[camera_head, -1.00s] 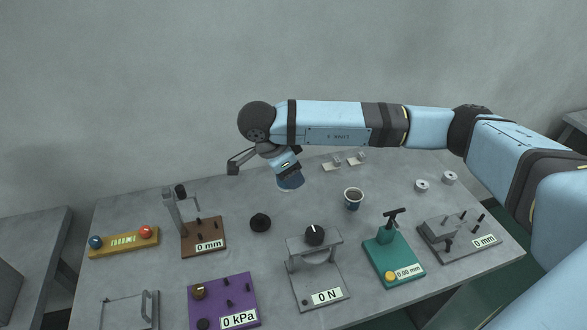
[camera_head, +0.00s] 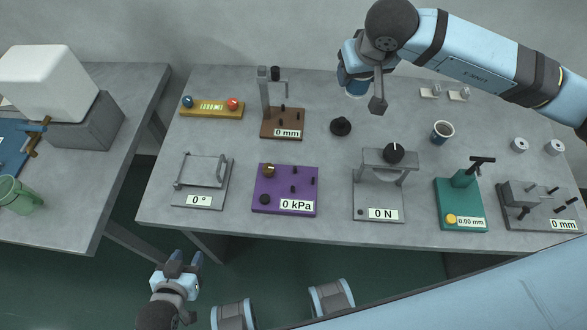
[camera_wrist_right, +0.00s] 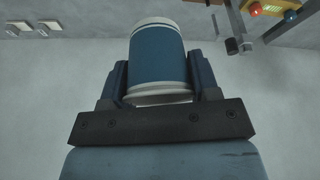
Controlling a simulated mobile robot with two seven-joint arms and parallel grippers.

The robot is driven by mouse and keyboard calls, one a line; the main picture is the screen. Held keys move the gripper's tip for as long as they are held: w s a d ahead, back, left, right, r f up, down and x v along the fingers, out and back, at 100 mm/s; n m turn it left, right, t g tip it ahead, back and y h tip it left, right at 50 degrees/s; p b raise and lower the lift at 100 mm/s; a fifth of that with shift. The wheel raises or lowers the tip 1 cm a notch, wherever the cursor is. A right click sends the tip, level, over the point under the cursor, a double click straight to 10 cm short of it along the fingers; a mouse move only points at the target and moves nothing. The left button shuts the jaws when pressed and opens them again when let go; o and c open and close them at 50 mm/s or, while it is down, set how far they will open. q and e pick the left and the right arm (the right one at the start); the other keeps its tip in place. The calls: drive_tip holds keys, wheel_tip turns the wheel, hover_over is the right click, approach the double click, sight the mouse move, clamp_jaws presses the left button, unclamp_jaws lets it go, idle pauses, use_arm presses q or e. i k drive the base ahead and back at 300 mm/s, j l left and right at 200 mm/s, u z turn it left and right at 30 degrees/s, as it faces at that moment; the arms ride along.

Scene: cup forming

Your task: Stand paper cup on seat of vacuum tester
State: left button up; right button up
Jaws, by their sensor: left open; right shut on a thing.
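The blue paper cup (camera_head: 355,84) with a white rim is held by my right gripper (camera_head: 360,66) above the back of the table. In the right wrist view the cup (camera_wrist_right: 157,58) sits between both fingers, which are shut on its sides. The vacuum tester is the purple block (camera_head: 285,207) reading 0 kPa, at the front of the table, left and in front of the held cup. My left gripper (camera_head: 184,262) is open and empty, in front of the table's front edge.
A black puck (camera_head: 341,127) stands on the table (camera_head: 230,140) below the cup. A brown gauge (camera_head: 281,125) with a tall post, a grey press (camera_head: 388,165) and a grey hinged frame (camera_head: 203,177) surround the purple block. Another cup (camera_head: 442,131) stands right.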

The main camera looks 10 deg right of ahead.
sight(300, 182)
drive_tip(key=k+l+u, duration=0.15)
drive_tip(key=u, duration=0.9)
drive_tip(key=k+l, duration=0.1)
drive_tip(key=k, duration=0.3)
